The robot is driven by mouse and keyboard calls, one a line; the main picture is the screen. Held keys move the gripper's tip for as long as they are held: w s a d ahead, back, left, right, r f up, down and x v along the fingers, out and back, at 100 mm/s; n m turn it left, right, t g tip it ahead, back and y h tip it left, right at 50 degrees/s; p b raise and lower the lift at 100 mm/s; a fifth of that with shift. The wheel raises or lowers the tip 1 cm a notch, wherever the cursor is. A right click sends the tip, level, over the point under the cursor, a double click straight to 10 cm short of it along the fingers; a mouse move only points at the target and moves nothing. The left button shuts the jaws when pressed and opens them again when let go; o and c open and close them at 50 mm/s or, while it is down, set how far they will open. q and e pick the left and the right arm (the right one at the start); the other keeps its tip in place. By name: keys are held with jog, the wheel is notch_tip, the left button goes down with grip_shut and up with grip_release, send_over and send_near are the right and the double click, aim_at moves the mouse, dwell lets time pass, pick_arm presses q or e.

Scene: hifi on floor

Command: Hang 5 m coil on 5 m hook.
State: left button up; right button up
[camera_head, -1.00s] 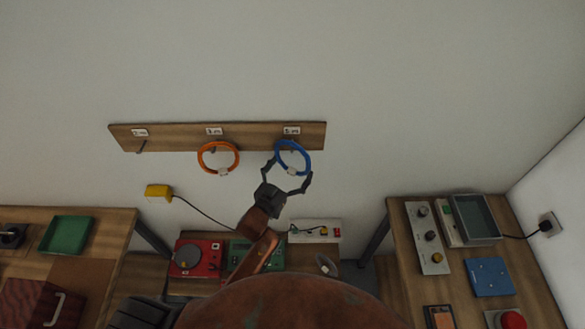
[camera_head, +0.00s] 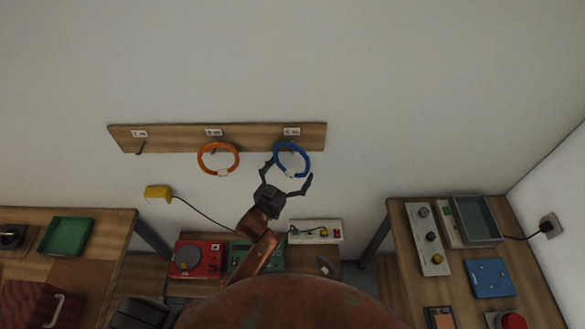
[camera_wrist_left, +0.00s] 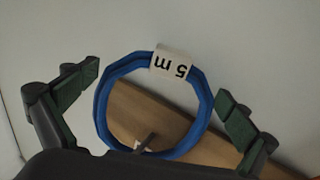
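The blue 5 m coil (camera_head: 308,163) is at the right end of the wooden hook board (camera_head: 250,136), below the label reading 5 m (camera_head: 291,131). In the left wrist view the coil (camera_wrist_left: 204,105) shows its white 5 m tag (camera_wrist_left: 171,65) upside down. The hook (camera_wrist_left: 146,142) shows inside the ring near its edge opposite the tag, and the coil appears to hang on it. My left gripper (camera_head: 289,172) is open, with its fingers apart on either side of the coil and clear of it in the wrist view. My right gripper is not in view.
An orange coil (camera_head: 238,160) hangs on the middle hook, just left of the blue one. The left hook (camera_head: 141,147) is empty. A yellow box (camera_head: 158,192) with a cable is on the wall below. Benches with devices stand at left and right (camera_head: 395,215).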

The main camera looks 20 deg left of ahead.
pick_arm(q)
jog(key=shift+s, duration=0.2)
jog(key=v, duration=1.2)
notch_tip(320, 180, down, 7)
jog(key=b, duration=0.4)
jog(key=shift+w, duration=0.15)
dwell(0.6)
jog(key=s+d+p, duration=0.3)
jog(key=s, duration=0.8)
jog(key=shift+s+d, duration=0.2)
jog(key=shift+s, duration=0.05)
dwell(1.4)
dwell(0.5)
